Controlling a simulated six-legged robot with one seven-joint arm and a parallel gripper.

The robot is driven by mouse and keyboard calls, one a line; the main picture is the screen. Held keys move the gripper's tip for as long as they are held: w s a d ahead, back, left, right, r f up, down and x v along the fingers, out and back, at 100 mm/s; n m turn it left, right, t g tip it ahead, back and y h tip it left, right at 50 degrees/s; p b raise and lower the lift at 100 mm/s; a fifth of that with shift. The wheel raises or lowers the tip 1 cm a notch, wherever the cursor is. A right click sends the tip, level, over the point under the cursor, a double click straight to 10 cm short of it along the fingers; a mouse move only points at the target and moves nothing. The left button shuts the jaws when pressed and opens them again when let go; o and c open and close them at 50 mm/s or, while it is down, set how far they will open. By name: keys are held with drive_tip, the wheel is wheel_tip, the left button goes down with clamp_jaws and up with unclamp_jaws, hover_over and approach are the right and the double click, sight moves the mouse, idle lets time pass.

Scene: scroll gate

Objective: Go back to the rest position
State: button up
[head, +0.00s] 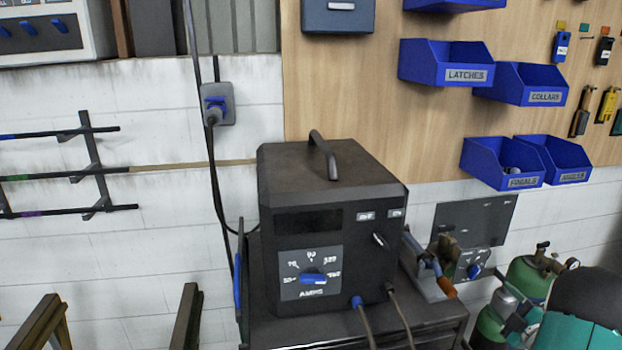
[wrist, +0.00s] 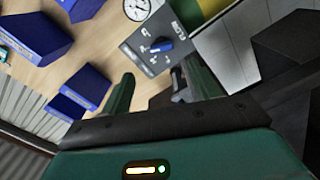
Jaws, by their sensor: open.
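My gripper (wrist: 158,88) shows in the wrist view, with two green fingers spread apart. It is open and nothing is between the fingers. Beyond it, a grey panel with a blue knob (wrist: 160,46) and a round gauge (wrist: 137,9) show against the wall. The rest position itself has no visible mark.
A dark welding machine (head: 325,225) with an amps dial stands on a dark cart (head: 340,332). Blue bins (head: 445,64) hang on the wooden board. Green gas cylinders (head: 530,278) stand at the right. A plugged socket (head: 217,104) with a hanging cable is on the white wall.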

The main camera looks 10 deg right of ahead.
drive_tip(key=w+a+r+m+g+h, duration=0.1)
drive_tip(key=w+a+r, duration=0.1)
drive_tip(key=r, duration=0.2)
drive_tip(key=w+a+r+m+h, duration=0.1)
drive_tip(key=w+a+r+h, duration=0.1)
drive_tip(key=w+r, duration=0.1)
drive_tip(key=s+a+r+m+g+h, duration=0.2)
drive_tip(key=a+r+m+g, duration=0.35)
drive_tip(key=a+r, duration=0.7)
drive_tip(key=s+a+f+m+g+y, duration=0.1)
drive_tip(key=s+a+m+g+y, duration=0.1)
drive_tip(key=s+a, duration=1)
drive_tip(key=s+a+f+m+g+y, duration=0.2)
drive_tip(key=s+a+m+g, duration=0.1)
drive_tip(key=s+a, duration=0.9)
drive_tip(key=a, duration=0.3)
drive_tip(key=shift+s+a+g+y, duration=0.25)
drive_tip(key=shift+s+g+y, duration=0.05)
drive_tip(key=shift+g, duration=0.05)
drive_tip(key=shift+m, duration=0.25)
